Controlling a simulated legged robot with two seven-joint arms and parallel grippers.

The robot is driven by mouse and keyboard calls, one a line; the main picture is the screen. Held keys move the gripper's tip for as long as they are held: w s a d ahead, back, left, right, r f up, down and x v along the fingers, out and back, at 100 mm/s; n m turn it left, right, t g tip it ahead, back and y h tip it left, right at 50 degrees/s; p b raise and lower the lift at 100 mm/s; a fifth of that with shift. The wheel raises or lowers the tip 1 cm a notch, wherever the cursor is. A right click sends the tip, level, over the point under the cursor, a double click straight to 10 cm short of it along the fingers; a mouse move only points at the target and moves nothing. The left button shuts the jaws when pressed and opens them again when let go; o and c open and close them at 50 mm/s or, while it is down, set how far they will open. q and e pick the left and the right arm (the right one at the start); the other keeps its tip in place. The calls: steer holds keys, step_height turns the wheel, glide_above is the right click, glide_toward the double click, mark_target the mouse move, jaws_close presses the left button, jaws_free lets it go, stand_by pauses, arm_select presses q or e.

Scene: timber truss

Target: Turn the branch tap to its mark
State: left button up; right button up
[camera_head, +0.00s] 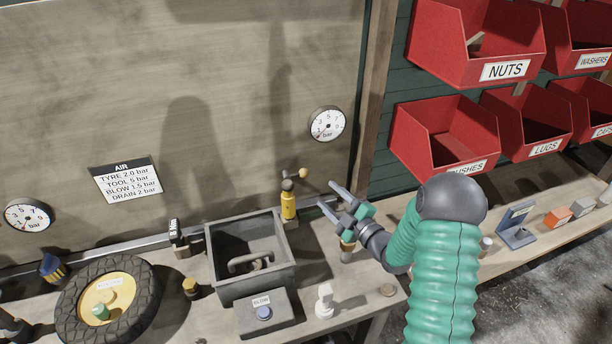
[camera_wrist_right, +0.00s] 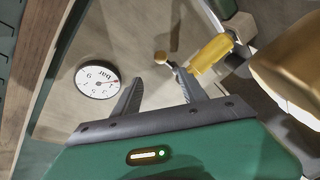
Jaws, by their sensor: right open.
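The branch tap (camera_head: 289,203) appears to be the yellow upright fitting behind the grey bin, with a dark top and a small lever ending in a tan knob (camera_head: 303,174) pointing right. In the right wrist view the tap's yellow body (camera_wrist_right: 211,55) and its tan knob (camera_wrist_right: 161,57) lie just beyond my fingertips. My right gripper (camera_head: 327,194) is open and empty, to the right of the tap, its fingers pointing towards it, apart from the knob. It also shows in the wrist view (camera_wrist_right: 159,77). I cannot make out a mark on the tap. My left gripper is not in view.
A gauge (camera_head: 327,124) is on the panel above the tap. The grey bin (camera_head: 222,287), a button box (camera_head: 263,316), a white fitting (camera_head: 325,301) and a tyre (camera_head: 70,318) stand on the bench. Red bins (camera_head: 440,127) hang at right. A large brass-coloured shape (camera_wrist_right: 290,55) fills the wrist view's right side.

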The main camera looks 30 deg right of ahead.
mark_target(307, 176)
steer(key=w, duration=1.1)
steer(key=shift+w+a+f+p, duration=0.2)
steer(key=shift+f+p, duration=0.1)
steer(key=shift+f, duration=0.05)
steer(key=shift+d, duration=0.1)
jaws_close()
steer(key=shift+f, duration=0.15)
stand_by(0.3)
